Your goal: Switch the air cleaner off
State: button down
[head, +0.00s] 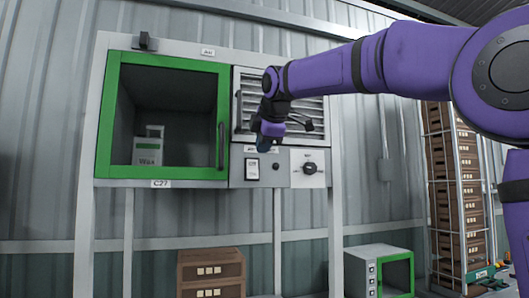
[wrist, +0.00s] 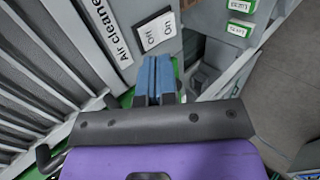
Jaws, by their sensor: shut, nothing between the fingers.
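The air cleaner switch (head: 252,170) is a pale plate with a dark frame on the grey control panel, below the slatted grille. In the wrist view the switch (wrist: 158,32) carries the words "Off" and "On", and the label "Air cleaner" (wrist: 108,33) is beside it. I cannot tell which side is pressed in. My gripper (head: 262,144) is in front of the panel, just above the switch in the head view. Its blue fingers (wrist: 156,78) are shut and empty, close to the switch's edge in the wrist view. I cannot tell whether they touch the panel.
Right of the switch are a small dark button (head: 276,166) and a black rotary knob (head: 309,168). A green-framed glass door (head: 168,172) with a dark handle is at the left. Brown crates (head: 212,270) and a small green-fronted cabinet (head: 372,262) stand below.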

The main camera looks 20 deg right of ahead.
jog(key=s+r, duration=0.4)
jog(key=r, duration=0.2)
jog(key=shift+s+r, duration=0.25)
jog(key=shift+r, duration=0.15)
jog(key=s+d+f+m+g, duration=0.1)
jog(key=s+d+f+m, duration=0.1)
jog(key=s+f+m, duration=0.4)
jog(key=s+d+f+m+g, duration=0.2)
jog(key=s+f+m, duration=0.4)
jog(key=s+f, duration=0.8)
jog(key=s+d+f+m+g, duration=0.1)
jog(key=s+d+f+m, duration=0.2)
jog(key=f, duration=1.6)
jog(key=s+m, duration=0.3)
jog(key=s, duration=0.4)
jog(key=shift+s+d+f+g, duration=0.2)
jog(key=shift+s+d+g, duration=0.1)
jog(key=shift+s+d, duration=0.1)
jog(key=c, duration=1.8)
grip_release()
